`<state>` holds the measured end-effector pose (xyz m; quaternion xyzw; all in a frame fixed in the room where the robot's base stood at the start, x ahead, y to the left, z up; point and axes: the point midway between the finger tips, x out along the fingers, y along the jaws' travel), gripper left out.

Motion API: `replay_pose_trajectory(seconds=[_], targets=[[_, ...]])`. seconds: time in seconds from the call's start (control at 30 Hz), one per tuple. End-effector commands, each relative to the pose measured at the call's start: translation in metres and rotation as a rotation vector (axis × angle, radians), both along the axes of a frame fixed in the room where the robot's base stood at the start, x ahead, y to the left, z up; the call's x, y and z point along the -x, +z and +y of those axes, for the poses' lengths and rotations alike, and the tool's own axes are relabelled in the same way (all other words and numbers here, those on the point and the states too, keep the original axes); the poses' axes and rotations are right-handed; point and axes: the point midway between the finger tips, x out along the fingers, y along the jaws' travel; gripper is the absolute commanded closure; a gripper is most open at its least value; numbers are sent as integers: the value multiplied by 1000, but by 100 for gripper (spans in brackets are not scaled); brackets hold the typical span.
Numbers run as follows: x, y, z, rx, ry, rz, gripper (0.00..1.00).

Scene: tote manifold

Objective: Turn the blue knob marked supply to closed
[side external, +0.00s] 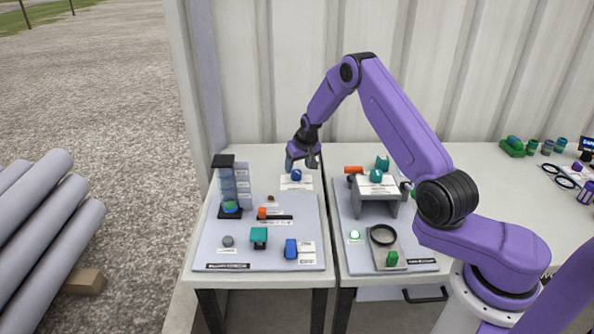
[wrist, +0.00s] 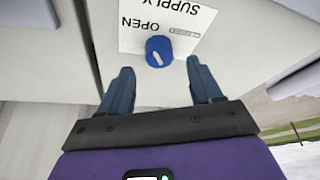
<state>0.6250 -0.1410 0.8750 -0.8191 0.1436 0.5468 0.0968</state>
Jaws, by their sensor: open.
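The blue supply knob (side external: 296,175) sits on a white label card (side external: 296,184) at the back of the left board. In the wrist view the knob (wrist: 159,51) has a short white mark on its face. The card (wrist: 150,18) there reads SUPPLY and OPEN upside down; part of it is cut off. My gripper (side external: 303,161) is open and empty, above and close to the knob. In the wrist view its fingertips (wrist: 160,72) are on either side of and a little below the knob in the picture. I cannot tell whether they touch it.
On the left board stand a clear column (side external: 228,182), an orange-handled lever (side external: 262,213), a teal block (side external: 259,236) and a blue block (side external: 291,248). The right board holds a grey raised stand (side external: 377,191) and a black ring (side external: 382,235). A corrugated wall (side external: 260,70) rises behind.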

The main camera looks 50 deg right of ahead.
Motion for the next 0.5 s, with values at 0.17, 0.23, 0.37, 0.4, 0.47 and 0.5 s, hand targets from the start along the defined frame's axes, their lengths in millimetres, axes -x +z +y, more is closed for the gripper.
replay_pose_trajectory(seconds=[0.17, 0.23, 0.37, 0.4, 0.47, 0.5], targets=[[-8, -21, -3, 0, 0, 1, 36], [-10, -27, -4, 0, 0, 1, 36], [-12, -33, -4, 0, 0, 1, 36], [-13, -34, -5, 0, 0, 0, 36], [-13, -34, -5, 0, 0, 0, 36], [-13, -34, -5, 0, 0, 0, 36]])
